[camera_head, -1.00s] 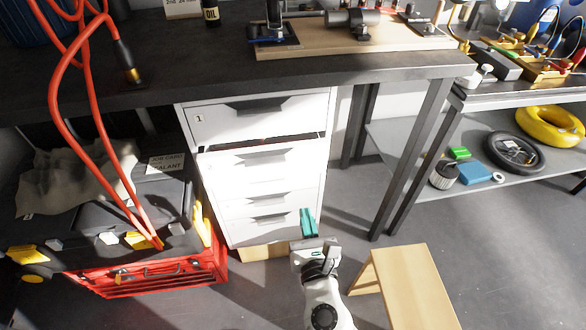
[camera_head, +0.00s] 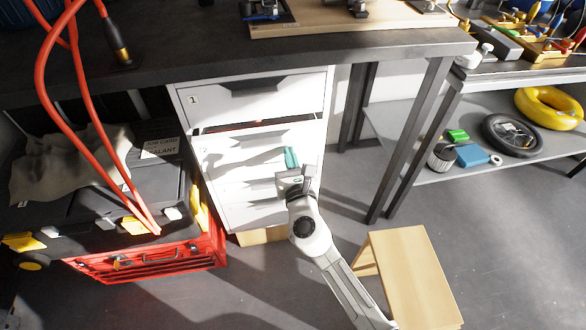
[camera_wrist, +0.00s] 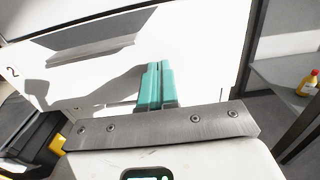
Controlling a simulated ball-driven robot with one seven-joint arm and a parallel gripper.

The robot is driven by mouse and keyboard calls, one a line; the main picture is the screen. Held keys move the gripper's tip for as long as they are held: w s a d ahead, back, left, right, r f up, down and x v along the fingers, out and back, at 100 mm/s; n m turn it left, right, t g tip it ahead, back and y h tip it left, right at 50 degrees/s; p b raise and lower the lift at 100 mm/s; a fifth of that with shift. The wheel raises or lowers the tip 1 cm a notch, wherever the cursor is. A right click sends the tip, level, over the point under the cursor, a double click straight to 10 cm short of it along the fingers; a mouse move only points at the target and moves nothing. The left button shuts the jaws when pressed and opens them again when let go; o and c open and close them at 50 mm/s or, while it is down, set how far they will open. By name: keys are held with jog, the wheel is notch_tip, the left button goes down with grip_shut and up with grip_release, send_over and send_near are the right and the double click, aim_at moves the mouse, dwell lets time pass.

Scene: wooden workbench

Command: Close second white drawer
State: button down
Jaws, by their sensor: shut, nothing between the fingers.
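The white drawer unit (camera_head: 246,212) stands under the dark bench top. Its second drawer (camera_head: 232,160) sticks out a little, with a dark gap and something red showing above its front edge. In the wrist view its white front (camera_wrist: 205,62) fills the upper middle, with the number 2 at the left and a recessed handle. My gripper (camera_head: 291,157) is in front of the right part of this drawer. Its teal fingertips (camera_wrist: 155,82) are together with nothing between them, pointing at the front. I cannot tell whether they touch it.
The top drawer (camera_head: 250,100), marked 1, looks closed. A wooden stool (camera_head: 412,275) stands on the floor at the right. A dark toolbox on a red chest (camera_head: 150,268) stands at the left. Orange cables (camera_head: 93,130) hang in front there. A bench leg (camera_head: 410,150) is right of the drawers.

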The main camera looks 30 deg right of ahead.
aim_at(286, 142)
jog(key=shift+w, duration=0.25)
jog(key=b+x, duration=0.1)
jog(key=x, duration=0.3)
jog(key=shift+w+d+f+b, duration=0.1)
jog(key=shift+b, duration=0.3)
jog(key=shift+w+d, duration=0.1)
jog(key=shift+w, duration=0.15)
jog(key=shift+r, duration=0.25)
